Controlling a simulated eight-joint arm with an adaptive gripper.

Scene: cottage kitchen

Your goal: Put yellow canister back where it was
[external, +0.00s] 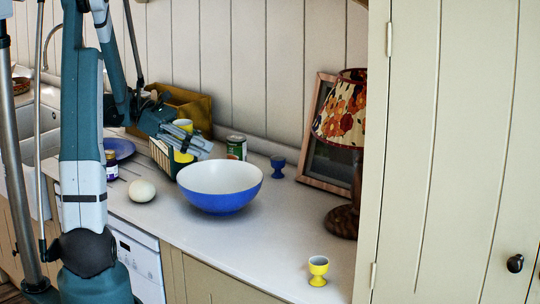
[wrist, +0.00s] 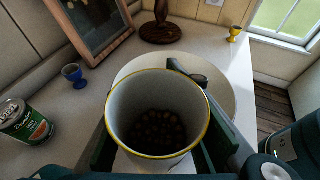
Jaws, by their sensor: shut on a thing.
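The yellow canister (external: 183,156) is in my gripper (external: 184,145), at the back left of the counter in the external view, partly hidden by the gripper. In the wrist view the canister (wrist: 158,154) shows a yellow rim, a pale inside and dark round contents at the bottom. The dark green fingers of my gripper (wrist: 160,142) are shut on it from both sides. It looks upright. Whether its base touches anything is hidden. The blue bowl (external: 219,190) with a white inside stands to its right in the external view; it shows beyond the canister in the wrist view (wrist: 225,82).
A wooden box (external: 198,105) stands behind my gripper. A green can (external: 236,147), blue egg cup (external: 277,166), picture frame (external: 325,153) and lamp (external: 342,125) stand to the right. A pale egg-shaped object (external: 142,191) and jar (external: 111,165) are left. The counter before the yellow egg cup (external: 318,270) is clear.

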